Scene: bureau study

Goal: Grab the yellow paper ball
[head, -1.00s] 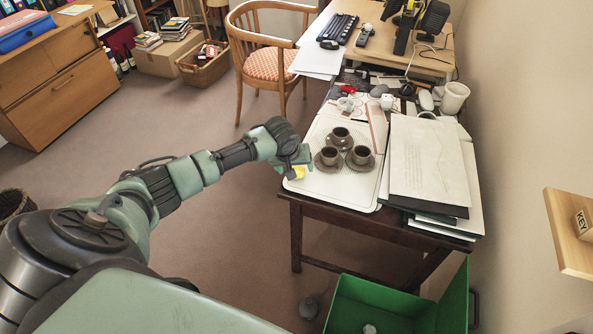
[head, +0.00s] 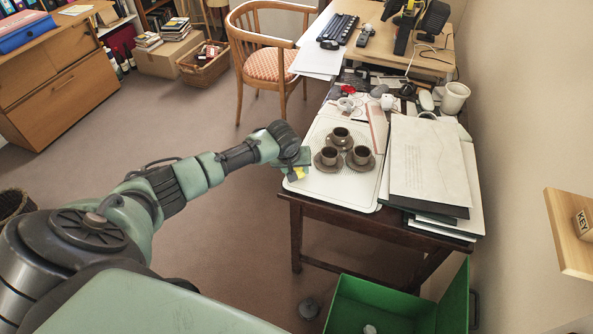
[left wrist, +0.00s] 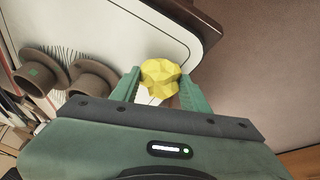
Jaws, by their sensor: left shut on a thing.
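The yellow paper ball (left wrist: 160,76) is crumpled and sits between the two green fingers of my left gripper (left wrist: 162,88) in the left wrist view. The gripper is shut on it. In the head view my left gripper (head: 297,170) is over the near left corner of the white tray (head: 345,190) on the desk, and only a small bit of the yellow paper ball (head: 299,172) shows beneath it. I cannot tell whether the ball still touches the tray. My right gripper is not in view.
Brown cups on saucers (head: 331,158) stand on the tray right of my gripper. A stack of papers and folders (head: 428,165) lies further right. A green open box (head: 385,305) is on the floor below the desk.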

